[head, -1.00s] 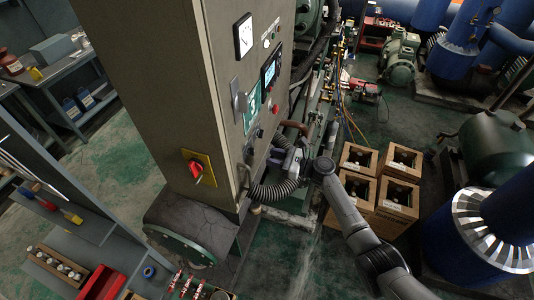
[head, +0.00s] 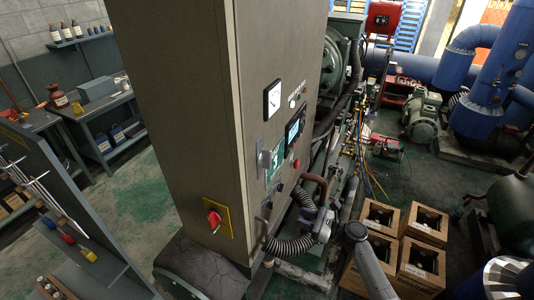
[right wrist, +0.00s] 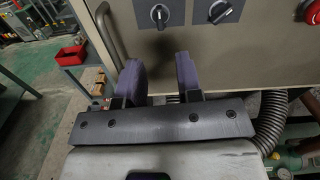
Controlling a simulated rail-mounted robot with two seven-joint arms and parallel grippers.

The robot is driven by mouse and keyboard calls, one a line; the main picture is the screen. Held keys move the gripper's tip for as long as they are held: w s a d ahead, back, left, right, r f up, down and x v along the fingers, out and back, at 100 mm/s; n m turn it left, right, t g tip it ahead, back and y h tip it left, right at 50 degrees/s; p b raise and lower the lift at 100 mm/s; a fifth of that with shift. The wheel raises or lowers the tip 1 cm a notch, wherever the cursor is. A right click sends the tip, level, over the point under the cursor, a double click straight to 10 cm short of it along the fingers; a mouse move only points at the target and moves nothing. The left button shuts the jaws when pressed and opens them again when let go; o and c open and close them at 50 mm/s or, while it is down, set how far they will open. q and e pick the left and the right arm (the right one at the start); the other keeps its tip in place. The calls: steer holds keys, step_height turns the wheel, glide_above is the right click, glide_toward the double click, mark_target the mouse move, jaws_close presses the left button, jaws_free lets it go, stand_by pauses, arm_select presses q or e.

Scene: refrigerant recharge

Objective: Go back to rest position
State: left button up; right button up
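My right gripper (head: 307,212) is in front of the lower part of the grey control cabinet (head: 282,60), beside the black corrugated hose (head: 290,246). In the right wrist view its two purple-grey fingers (right wrist: 158,76) stand apart with nothing between them, so it is open and empty. The fingertips point at the cabinet front, below two black rotary knobs (right wrist: 160,14). I cannot tell whether they touch the panel. My right arm comes in from the bottom right. My left gripper is not in view.
Open wooden crates (head: 380,214) stand on the floor right of my right arm. A red-and-yellow switch (head: 215,217) sits on the cabinet's side. A grey tool panel (head: 60,185) is at left. Green floor (head: 150,172) is clear between it and the cabinet.

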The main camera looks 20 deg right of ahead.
steer(key=s+a+r+n+g+h+p, duration=0.1)
steer(key=s+r+n+g+h, duration=0.15)
steer(key=s+n+h, duration=0.8)
steer(key=s+a+r+n+g+h, duration=0.15)
steer(key=s+r+n, duration=0.35)
steer(key=n, duration=1.2)
steer(key=s+a+f+g+p, duration=0.1)
steer(key=s+f, duration=0.2)
steer(key=s, duration=0.6)
steer(key=s+a+f+g, duration=0.1)
steer(key=s+f, duration=0.3)
steer(key=s, duration=0.5)
steer(key=s+a+f+g+h+p, duration=0.1)
steer(key=s+f+g, duration=0.1)
steer(key=s, duration=0.6)
steer(key=shift+s+a+f+g+p, duration=0.3)
steer(key=shift+s+f, duration=0.1)
steer(key=shift+f, duration=0.35)
